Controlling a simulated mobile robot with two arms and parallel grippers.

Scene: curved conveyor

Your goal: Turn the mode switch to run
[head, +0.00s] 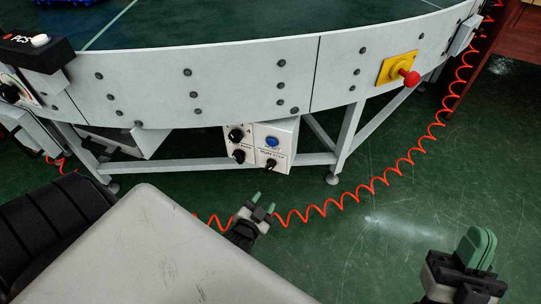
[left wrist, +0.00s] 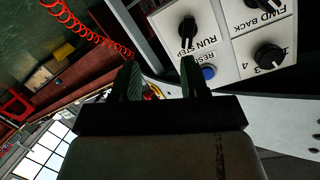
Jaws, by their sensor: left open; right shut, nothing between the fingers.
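The mode switch (left wrist: 187,30) is a black rotary knob on a white control panel, beside the words RUN and STEP in the left wrist view. Its grip bar points down in that picture, near the lettering; I cannot tell which setting it marks. It also shows in the head view as the low right knob (head: 270,165). My left gripper (head: 263,202) is open and empty, in front of and below the panel, apart from the knob. Its green fingers also show in the left wrist view (left wrist: 160,76). My right gripper (head: 480,249) is shut and empty, far right.
The panel (head: 289,130) also carries a blue reset button (head: 272,142), a numbered dial (head: 235,135) and another knob (head: 239,156). It hangs under the curved conveyor (head: 225,80). A red emergency stop (head: 409,76) is at right. A coiled red cable (head: 375,186) hangs near my left gripper.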

